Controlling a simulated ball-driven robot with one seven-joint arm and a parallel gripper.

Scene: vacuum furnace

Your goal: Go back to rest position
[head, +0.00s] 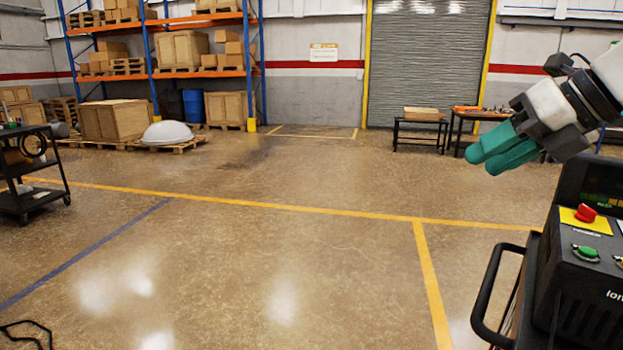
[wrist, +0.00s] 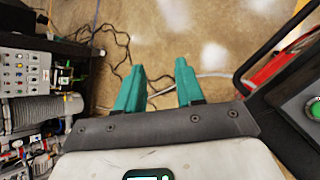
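My gripper (head: 490,162) is raised at the right side of the head view, with its teal fingers pointing left and down over the floor. In the wrist view my gripper (wrist: 163,82) shows two teal fingers set apart, with bare floor and cables seen between and beyond them. It is open and holds nothing.
A black control box with a red button (head: 586,212) and a handle (head: 483,290) stands at the lower right. A dark cart (head: 30,170) is at the left. Machinery with buttons (wrist: 20,72) fills the wrist view's left side. Open floor (head: 250,250) lies ahead.

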